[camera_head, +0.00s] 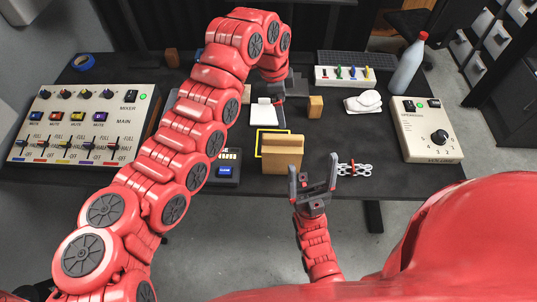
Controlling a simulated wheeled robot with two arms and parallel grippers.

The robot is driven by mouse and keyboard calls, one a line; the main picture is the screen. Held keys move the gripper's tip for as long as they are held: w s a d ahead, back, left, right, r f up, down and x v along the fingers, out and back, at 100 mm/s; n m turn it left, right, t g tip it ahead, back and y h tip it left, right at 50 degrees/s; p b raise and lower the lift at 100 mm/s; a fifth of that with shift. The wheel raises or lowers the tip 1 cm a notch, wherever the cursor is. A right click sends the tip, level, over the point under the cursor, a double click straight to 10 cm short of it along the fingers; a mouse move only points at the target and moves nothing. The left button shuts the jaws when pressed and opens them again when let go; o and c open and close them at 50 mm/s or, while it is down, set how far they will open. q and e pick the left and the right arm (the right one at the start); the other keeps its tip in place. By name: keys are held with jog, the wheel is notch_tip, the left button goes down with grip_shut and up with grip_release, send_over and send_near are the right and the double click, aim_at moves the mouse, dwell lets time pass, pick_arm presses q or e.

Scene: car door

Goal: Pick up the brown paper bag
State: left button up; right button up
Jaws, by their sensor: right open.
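The brown paper bag (283,156) stands near the front edge of the black table, with a yellow frame partly behind it. My right gripper (312,168) is open and empty, just in front and to the right of the bag. Its left finger is close to the bag's lower right side; I cannot tell if they touch. My left arm reaches across the table from the left. Its gripper (283,88) is farther back, near a white pad, partly hidden by the arm, and its jaws are not clear.
A mixer panel (78,125) stands left and a dial box (428,130) right.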

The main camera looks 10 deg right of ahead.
aim_at(282, 136)
pick_arm(q)
jog(key=shift+y, duration=0.3)
jog(key=f, duration=0.4)
jog(key=s+f+p, duration=0.1)
jog(key=f, duration=0.6)
jog(key=shift+s+d+f+p, duration=0.15)
jog(key=shift+s+f+p, duration=0.05)
jog(key=shift+f+p, duration=0.15)
jog(key=shift+d+f+p, duration=0.1)
jog(key=shift+f+p, duration=0.35)
jog(key=shift+p, duration=0.1)
jog(key=f+p, duration=0.1)
jog(key=f, duration=0.2)
jog(key=shift+d, duration=0.2)
jog(key=shift+d+f, duration=0.1)
jog(key=shift+f, duration=0.6)
jog(key=c, duration=1.4)
jog(key=shift+c, duration=0.2)
